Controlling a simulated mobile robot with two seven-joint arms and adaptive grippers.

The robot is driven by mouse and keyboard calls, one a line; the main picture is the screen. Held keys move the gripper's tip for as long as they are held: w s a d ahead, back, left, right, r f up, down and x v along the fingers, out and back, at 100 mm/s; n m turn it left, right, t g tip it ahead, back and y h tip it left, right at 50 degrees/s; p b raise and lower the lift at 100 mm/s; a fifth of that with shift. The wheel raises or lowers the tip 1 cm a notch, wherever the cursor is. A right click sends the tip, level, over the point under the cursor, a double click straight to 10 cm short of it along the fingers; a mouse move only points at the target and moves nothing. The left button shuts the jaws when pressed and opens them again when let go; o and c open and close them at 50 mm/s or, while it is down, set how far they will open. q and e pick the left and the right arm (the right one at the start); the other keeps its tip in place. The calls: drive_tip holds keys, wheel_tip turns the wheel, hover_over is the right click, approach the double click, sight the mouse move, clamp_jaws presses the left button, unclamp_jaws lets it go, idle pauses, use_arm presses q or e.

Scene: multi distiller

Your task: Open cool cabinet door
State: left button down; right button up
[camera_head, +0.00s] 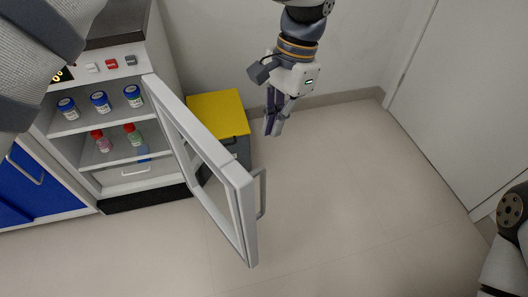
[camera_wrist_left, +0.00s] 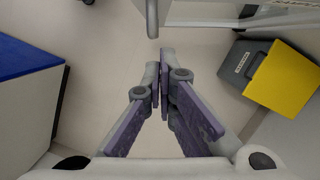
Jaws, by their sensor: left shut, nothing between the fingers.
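The cool cabinet (camera_head: 120,185) stands at the left in the head view, with jars and bottles on its shelves. Its white-framed door (camera_head: 215,160) is hinged on the cabinet's right side and stands wide open, swung out into the room. The door's grey handle (camera_head: 262,193) is on its outer face, near the free edge. My left gripper (camera_head: 271,128) is shut and empty, pointing down behind the door and apart from the handle. In the left wrist view its fingers (camera_wrist_left: 162,75) meet below the door's handle (camera_wrist_left: 152,18). My right gripper is out of view.
A grey bin with a yellow lid (camera_head: 217,112) stands beside the cabinet, behind the door; it also shows in the left wrist view (camera_wrist_left: 285,82). A blue-fronted cabinet (camera_head: 28,187) is at far left. A white door (camera_head: 455,95) is at right. The middle floor is clear.

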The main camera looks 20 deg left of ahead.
use_arm(q)
drive_tip(key=s+a+f+p, duration=0.1)
drive_tip(key=s+a+f, duration=0.1)
drive_tip(key=s+f, duration=0.2)
drive_tip(key=shift+s+a+f, duration=0.3)
drive_tip(key=shift+a+f, duration=0.05)
drive_tip(key=shift+f, duration=0.5)
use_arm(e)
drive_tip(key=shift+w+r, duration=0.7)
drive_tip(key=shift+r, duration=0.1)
use_arm(q)
drive_tip(key=shift+p, duration=0.3)
